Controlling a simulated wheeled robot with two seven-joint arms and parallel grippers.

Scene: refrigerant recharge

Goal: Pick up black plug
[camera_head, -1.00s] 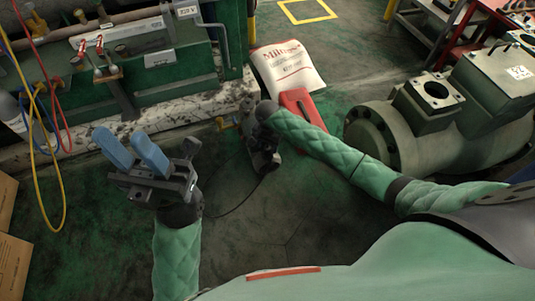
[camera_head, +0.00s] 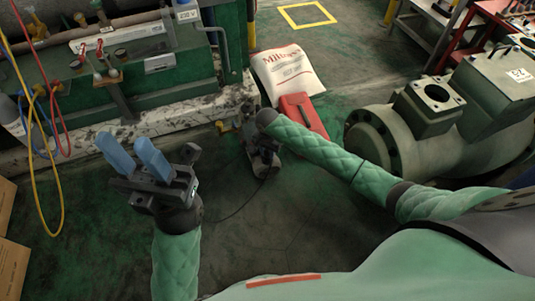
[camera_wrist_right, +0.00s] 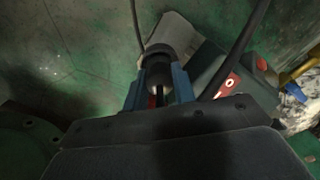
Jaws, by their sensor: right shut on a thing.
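The black plug (camera_wrist_right: 158,58) is between the two blue fingers of my right gripper (camera_wrist_right: 159,86) in the right wrist view. The fingers are shut on its sides, and a black cable rises from its area. In the head view my right forearm and wrist hide the plug and the fingers. My left gripper (camera_head: 135,157) is on the left of the head view, with its blue fingers apart and nothing between them.
A small machine (camera_head: 262,157) stands on the floor below my right wrist; its red switch (camera_wrist_right: 228,84) shows in the wrist view. A red case (camera_head: 302,113) and white sack (camera_head: 287,73) lie behind. A big green compressor (camera_head: 440,120) is at right, hoses (camera_head: 62,190) at left.

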